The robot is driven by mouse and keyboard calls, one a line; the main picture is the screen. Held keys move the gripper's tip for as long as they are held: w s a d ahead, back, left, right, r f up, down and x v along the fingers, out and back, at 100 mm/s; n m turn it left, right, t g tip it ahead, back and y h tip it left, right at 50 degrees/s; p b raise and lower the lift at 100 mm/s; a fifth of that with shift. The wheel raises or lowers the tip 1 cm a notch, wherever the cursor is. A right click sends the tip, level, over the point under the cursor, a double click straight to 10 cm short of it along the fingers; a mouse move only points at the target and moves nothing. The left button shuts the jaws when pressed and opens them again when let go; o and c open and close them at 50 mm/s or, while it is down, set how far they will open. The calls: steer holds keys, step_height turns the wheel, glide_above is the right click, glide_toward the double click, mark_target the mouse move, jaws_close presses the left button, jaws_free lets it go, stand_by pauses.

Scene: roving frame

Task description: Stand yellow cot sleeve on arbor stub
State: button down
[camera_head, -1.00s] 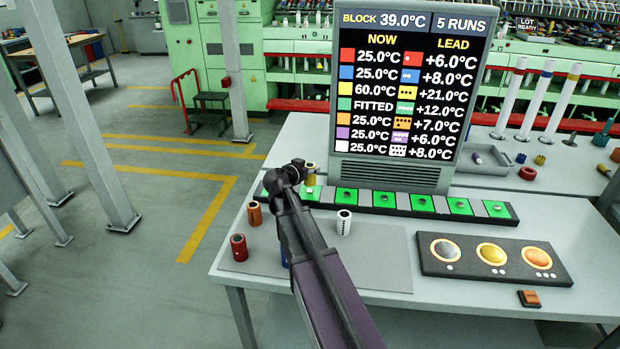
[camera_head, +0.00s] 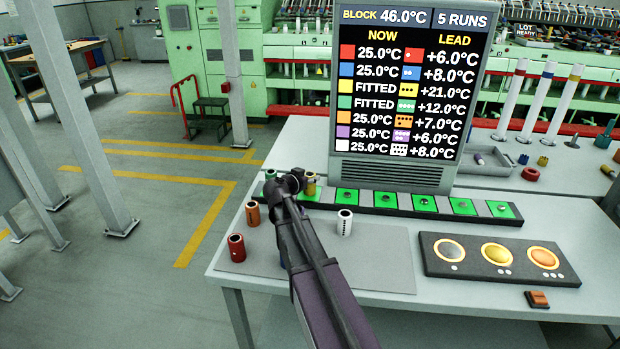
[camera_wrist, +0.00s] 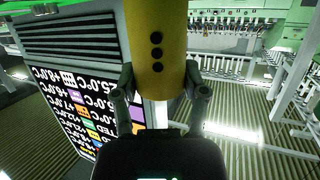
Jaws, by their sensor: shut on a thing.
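The yellow cot sleeve (camera_head: 311,184) stands upright at the left part of the dark bar (camera_head: 385,208), over a green pad. Its lower end and the stub under it are too small and partly hidden to see clearly. My gripper (camera_head: 301,182) is at the sleeve from the near left side. In the wrist view the yellow sleeve (camera_wrist: 155,42), with several black dots in a column visible, sits between the two fingers of my gripper (camera_wrist: 161,88), which is shut on it. Other arbor stubs (camera_head: 347,196) stand bare on green pads to the right.
A white sleeve (camera_head: 345,223), an orange sleeve (camera_head: 253,213) and a red sleeve (camera_head: 236,247) stand on the near left of the bench. A display (camera_head: 408,90) rises behind the bar and reads FITTED for yellow and green. A button panel (camera_head: 460,276) lies at right.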

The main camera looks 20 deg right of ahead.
steer(key=shift+s+f+b, duration=0.2)
steer(key=shift+f+b, duration=0.4)
steer(key=shift+b, duration=0.1)
steer(key=c, duration=1.4)
jaws_free()
steer(key=shift+c, duration=2.2)
jaws_free()
steer(key=o, duration=0.3)
steer(key=shift+w+f, duration=0.15)
steer(key=shift+r, duration=0.3)
steer(key=shift+r+p, duration=0.65)
steer(key=shift+p, duration=0.25)
steer(key=p+v, duration=0.1)
steer(key=v, duration=0.5)
steer(key=p+v, duration=0.2)
steer(key=v, duration=0.3)
steer(key=shift+s+a+f, duration=0.1)
steer(key=shift+s+a, duration=0.1)
steer(key=shift+a, duration=0.2)
